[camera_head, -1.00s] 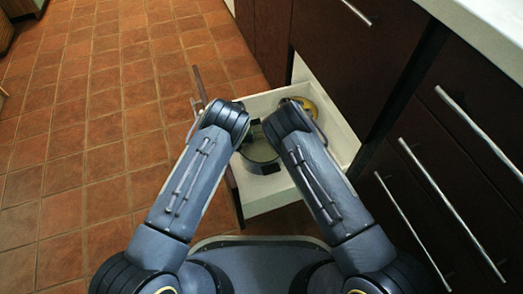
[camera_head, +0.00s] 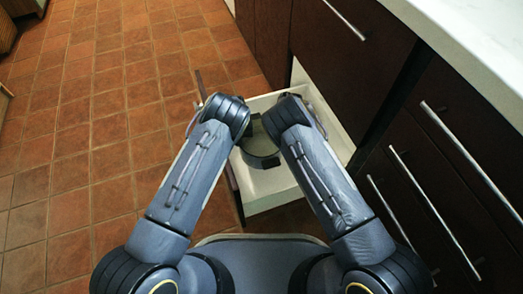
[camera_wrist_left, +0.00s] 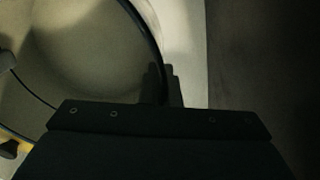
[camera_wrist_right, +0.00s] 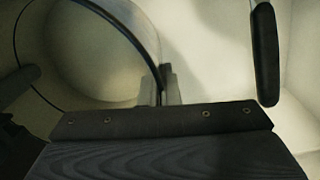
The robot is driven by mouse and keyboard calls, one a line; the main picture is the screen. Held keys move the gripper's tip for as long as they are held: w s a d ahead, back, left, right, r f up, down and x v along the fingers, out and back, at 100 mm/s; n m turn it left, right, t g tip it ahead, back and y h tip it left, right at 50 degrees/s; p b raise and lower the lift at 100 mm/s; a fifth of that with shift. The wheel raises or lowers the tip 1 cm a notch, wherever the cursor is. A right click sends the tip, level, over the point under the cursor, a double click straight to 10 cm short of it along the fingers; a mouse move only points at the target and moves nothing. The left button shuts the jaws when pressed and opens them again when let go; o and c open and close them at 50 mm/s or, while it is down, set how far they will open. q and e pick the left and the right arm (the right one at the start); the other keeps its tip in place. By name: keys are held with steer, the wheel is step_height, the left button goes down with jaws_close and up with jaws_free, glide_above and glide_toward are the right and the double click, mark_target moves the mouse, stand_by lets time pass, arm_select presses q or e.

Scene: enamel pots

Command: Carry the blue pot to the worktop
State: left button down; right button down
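The pot (camera_head: 262,161), which I take to be the blue one, is inside the open drawer, between my forearms. Its outside looks grey-blue and dim, with a dark rim and a pale inside. In the left wrist view the pot (camera_wrist_left: 85,50) fills the upper left, and my left gripper (camera_wrist_left: 165,85) is closed on its rim. In the right wrist view the pot (camera_wrist_right: 100,55) is at the upper left, and my right gripper (camera_wrist_right: 162,85) is closed on its rim. In the head view my forearms hide both grippers.
The open drawer (camera_head: 270,193) has pale walls. A black handle (camera_wrist_right: 265,55) stands right of the pot in the right wrist view. A yellow edge (camera_wrist_left: 12,137) shows in the left wrist view. The pale worktop (camera_head: 470,45) tops dark cabinets at right. The tiled floor (camera_head: 90,110) is open at left.

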arm_select(q)
steer(key=shift+r, duration=0.15)
arm_select(e)
steer(key=shift+r, duration=0.1)
stand_by(0.3)
